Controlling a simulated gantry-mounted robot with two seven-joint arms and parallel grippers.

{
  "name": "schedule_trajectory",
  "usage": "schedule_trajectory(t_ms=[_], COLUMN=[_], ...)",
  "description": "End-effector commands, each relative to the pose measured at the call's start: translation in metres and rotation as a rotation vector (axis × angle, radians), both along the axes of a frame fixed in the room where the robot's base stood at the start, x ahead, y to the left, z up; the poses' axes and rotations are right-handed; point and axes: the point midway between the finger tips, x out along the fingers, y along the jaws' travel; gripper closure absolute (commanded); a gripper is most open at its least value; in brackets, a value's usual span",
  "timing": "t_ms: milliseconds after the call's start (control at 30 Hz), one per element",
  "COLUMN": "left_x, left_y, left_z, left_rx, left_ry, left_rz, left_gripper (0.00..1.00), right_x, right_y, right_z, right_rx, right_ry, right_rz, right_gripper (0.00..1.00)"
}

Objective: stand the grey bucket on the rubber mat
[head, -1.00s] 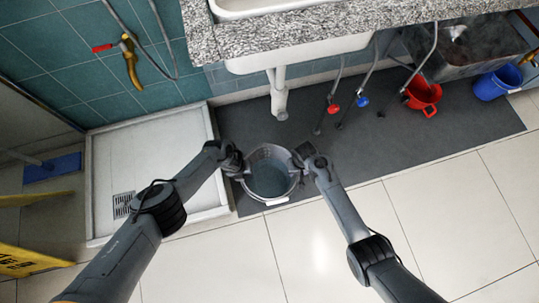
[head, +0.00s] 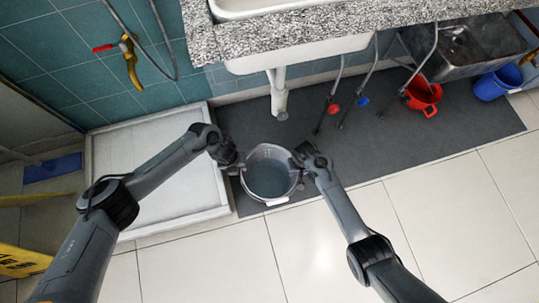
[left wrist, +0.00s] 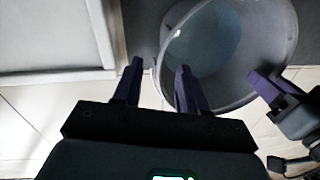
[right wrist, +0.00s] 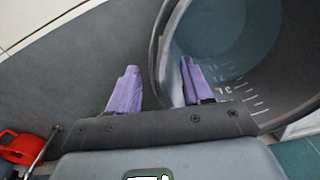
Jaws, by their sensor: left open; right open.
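The grey bucket (head: 270,180) stands upright at the left end of the dark rubber mat (head: 430,135), near its front edge. Its inside looks bluish. My left gripper (head: 238,164) is at the bucket's left rim. In the left wrist view its open fingers (left wrist: 158,88) have the bucket wall (left wrist: 240,95) between them, one finger inside and one outside. My right gripper (head: 298,160) is at the right rim. In the right wrist view its open fingers (right wrist: 158,85) also straddle the wall (right wrist: 164,45). The bucket's base is hidden from the wrist views.
A white shower tray (head: 150,135) lies left of the mat. A drain pipe (head: 279,98) and hoses hang behind the bucket under the granite counter (head: 290,38). Red (head: 422,97) and blue buckets (head: 497,83) stand far right. Tiled floor in front is clear.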

Motion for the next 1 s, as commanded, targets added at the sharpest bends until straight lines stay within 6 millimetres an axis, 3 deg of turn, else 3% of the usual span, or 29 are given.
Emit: schedule_trajectory(t_ms=[133, 367, 1000], left_x=[0.0, -0.001, -0.001], left_y=[0.002, 0.003, 0.003], left_z=[0.014, 0.021, 0.02], left_rx=[-0.001, 0.001, 0.001], left_ry=[0.0, 0.0, 0.0], left_rz=[-0.001, 0.0, 0.001], left_gripper=[0.58, 0.58, 0.58], right_x=[0.0, 0.001, 0.0], right_y=[0.0, 0.001, 0.001], right_z=[0.0, 0.011, 0.109], right_rx=[0.0, 0.001, 0.001], right_ry=[0.0, -0.002, -0.001], right_rz=[0.0, 0.0, 0.0], right_gripper=[0.5, 0.5, 0.5])
